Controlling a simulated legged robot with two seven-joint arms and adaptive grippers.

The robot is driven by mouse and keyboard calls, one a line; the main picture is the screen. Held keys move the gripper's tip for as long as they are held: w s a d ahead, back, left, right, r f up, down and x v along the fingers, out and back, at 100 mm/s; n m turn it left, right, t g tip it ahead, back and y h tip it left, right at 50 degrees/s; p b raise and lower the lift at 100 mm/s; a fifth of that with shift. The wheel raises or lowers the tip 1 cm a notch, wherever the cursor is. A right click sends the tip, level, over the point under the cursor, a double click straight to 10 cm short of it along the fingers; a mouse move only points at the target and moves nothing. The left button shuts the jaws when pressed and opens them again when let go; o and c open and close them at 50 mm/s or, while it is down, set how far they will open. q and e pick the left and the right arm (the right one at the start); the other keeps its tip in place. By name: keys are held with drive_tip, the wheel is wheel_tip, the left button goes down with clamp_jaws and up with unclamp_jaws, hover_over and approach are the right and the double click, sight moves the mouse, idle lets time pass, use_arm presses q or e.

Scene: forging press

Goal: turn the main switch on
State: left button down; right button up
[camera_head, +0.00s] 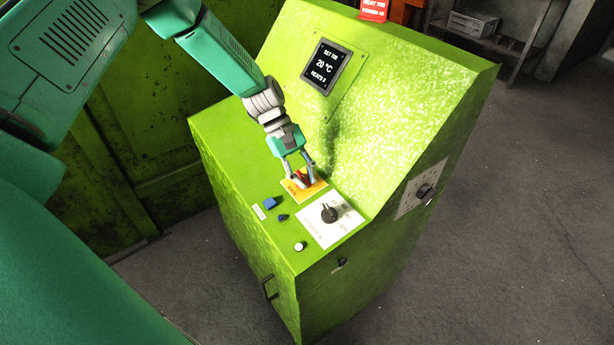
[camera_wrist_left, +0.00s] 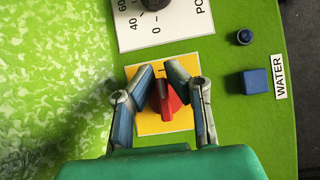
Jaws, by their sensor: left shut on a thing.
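The main switch is a red rotary knob (camera_wrist_left: 164,99) on a yellow plate (camera_wrist_left: 150,125), which also shows in the head view (camera_head: 316,187), on top of the green console (camera_head: 235,165). In the left wrist view the knob's white mark points up, near a "1" on the plate. My left gripper (camera_wrist_left: 163,75) is over the plate, its two fingers shut on the red knob from both sides. In the head view the left gripper (camera_head: 301,183) reaches down to the plate and mostly covers the knob. My right gripper is not in view.
Beside the plate is a white dial panel with a black knob (camera_head: 328,213). A blue square button (camera_head: 269,203), a small blue knob (camera_head: 283,217) and a white button (camera_head: 299,246) are near the edge. A display (camera_head: 327,66) reads 20 °C.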

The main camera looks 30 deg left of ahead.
use_arm(q)
drive_tip(key=shift+w+a, duration=0.1)
drive_tip(key=shift+a, duration=0.15)
drive_tip(key=c, duration=1.7)
unclamp_jaws()
drive_tip(key=shift+o, duration=0.4)
drive_tip(key=shift+f, duration=0.15)
drive_tip(key=shift+w+a, duration=0.1)
drive_tip(key=v, duration=1.2)
drive_tip(key=shift+f, duration=0.1)
